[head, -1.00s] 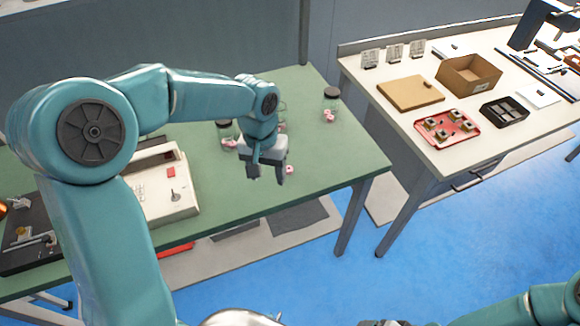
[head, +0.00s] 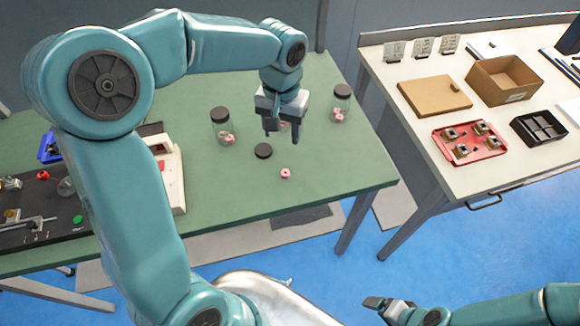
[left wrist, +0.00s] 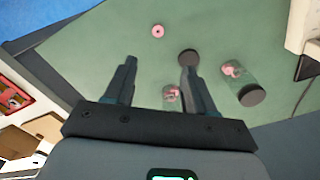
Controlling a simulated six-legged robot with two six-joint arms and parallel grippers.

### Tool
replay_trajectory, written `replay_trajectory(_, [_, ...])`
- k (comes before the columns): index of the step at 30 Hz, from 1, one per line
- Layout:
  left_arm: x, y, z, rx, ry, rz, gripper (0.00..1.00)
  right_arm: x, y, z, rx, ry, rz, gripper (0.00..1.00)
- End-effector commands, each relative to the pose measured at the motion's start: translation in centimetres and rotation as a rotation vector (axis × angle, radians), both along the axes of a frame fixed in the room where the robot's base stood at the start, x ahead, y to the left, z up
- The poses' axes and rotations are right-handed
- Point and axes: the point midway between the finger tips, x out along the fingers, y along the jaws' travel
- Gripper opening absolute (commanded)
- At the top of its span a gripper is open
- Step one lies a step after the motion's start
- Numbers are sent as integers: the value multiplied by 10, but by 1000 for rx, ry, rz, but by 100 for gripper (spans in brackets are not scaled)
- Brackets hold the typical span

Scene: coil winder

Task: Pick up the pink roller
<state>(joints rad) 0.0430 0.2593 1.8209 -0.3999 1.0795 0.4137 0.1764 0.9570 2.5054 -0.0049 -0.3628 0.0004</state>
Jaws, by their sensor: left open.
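A small pink roller (head: 286,173), ring-shaped, lies alone on the green table, toward its front right. It also shows in the left wrist view (left wrist: 158,31), beyond the fingertips and in line with the gap between them. My left gripper (head: 286,136) is open and empty above the table, apart from the roller and behind it in the head view. Its two fingers also show spread in the left wrist view (left wrist: 158,68). My right gripper (head: 378,302) is low at the bottom of the head view; its jaws are unclear.
A black lid (head: 263,151) lies near the roller. Clear jars with pink pieces stand left (head: 222,128) and right (head: 341,105); another is partly hidden behind my left gripper. A cream machine (head: 170,175) stands left. The table around the roller's front is clear.

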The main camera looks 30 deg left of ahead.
Motion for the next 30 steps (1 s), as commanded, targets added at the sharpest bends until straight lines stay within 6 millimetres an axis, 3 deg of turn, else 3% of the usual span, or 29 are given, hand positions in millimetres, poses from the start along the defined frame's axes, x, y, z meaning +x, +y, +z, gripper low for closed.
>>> replay_trajectory(12, [-8,0,-91,-1,5,1,55,0,0,-2,0,0,0,87])
replay_trajectory(20, [-5,-1,-112,-1,4,0,55,0,0,0,0,-1,1,87])
replay_trajectory(25, [-2,-6,-141,-2,7,0,55,0,0,4,0,0,0,87])
replay_trajectory(30, [0,-6,-155,-1,2,1,55,0,0,4,0,-1,1,87])
